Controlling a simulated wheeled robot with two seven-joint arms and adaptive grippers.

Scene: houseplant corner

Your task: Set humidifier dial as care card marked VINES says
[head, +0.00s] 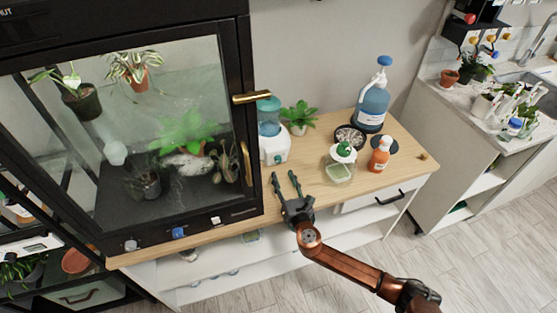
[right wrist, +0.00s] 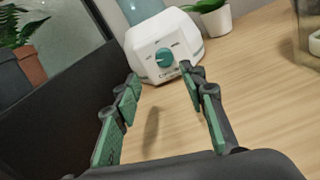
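The humidifier (head: 273,145) stands on the wooden counter beside the glass cabinet, with a white base and a blue tank. In the right wrist view its base (right wrist: 143,48) faces me and carries a round teal dial (right wrist: 165,57) with a pale mark. The small labels around the dial are too blurred to read surely. My right gripper (head: 285,177) is open and empty over the counter in front of the humidifier. Its two green-padded fingers (right wrist: 161,82) point toward the dial, apart from it. My left gripper is out of view. I cannot make out a card marked VINES.
A glass plant cabinet (head: 246,110) with a gold handle stands left of the humidifier. A potted plant (head: 299,117) is behind it. Right are a pebble dish (head: 350,138), a glass jar (head: 340,165), an orange bottle (head: 380,155) and a large blue bottle (head: 373,103).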

